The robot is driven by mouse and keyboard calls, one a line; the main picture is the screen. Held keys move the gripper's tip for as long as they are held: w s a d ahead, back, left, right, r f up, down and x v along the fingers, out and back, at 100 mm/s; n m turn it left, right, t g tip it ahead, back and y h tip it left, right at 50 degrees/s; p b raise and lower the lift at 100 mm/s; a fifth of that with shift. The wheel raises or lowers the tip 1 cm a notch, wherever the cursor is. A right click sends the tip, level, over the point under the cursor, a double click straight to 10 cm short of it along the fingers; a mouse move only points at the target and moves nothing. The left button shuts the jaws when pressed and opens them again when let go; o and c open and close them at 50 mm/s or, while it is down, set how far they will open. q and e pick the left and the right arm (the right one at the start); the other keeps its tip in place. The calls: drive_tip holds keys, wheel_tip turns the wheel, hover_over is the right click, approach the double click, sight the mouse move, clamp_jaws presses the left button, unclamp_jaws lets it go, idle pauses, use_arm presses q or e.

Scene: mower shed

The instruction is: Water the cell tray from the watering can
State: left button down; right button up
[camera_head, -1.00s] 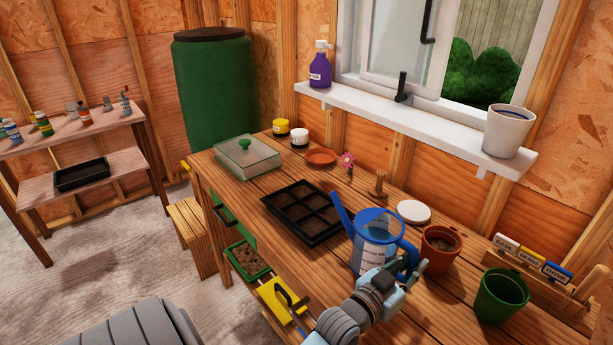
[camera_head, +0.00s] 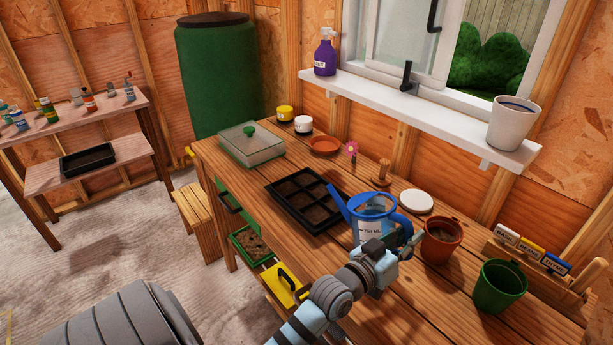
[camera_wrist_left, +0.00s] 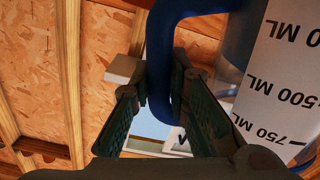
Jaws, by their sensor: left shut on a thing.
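The blue watering can (camera_head: 371,231) with a clear measuring body and white label is right of the cell tray, its spout pointing up and left toward the tray. The black cell tray (camera_head: 283,205) lies on the bench with dark soil in its cells. My left gripper (camera_head: 408,243) is shut on the can's blue handle, on the can's near right side. In the left wrist view the handle (camera_wrist_left: 160,75) passes between the two fingers (camera_wrist_left: 160,100). My arm hides the can's lower part, so I cannot tell whether its base touches the bench. My right gripper is out of view.
A terracotta pot (camera_head: 440,243) and a green pot (camera_head: 498,290) stand right of the can. A white lid (camera_head: 416,201), a wooden tool (camera_head: 382,174) and a pink flower (camera_head: 351,150) are behind it. A lidded box (camera_head: 251,148) sits at the far left of the bench.

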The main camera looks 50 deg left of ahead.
use_arm(q)
drive_tip(key=shift+a+r+n, duration=0.5)
drive_tip(key=shift+r, duration=0.15)
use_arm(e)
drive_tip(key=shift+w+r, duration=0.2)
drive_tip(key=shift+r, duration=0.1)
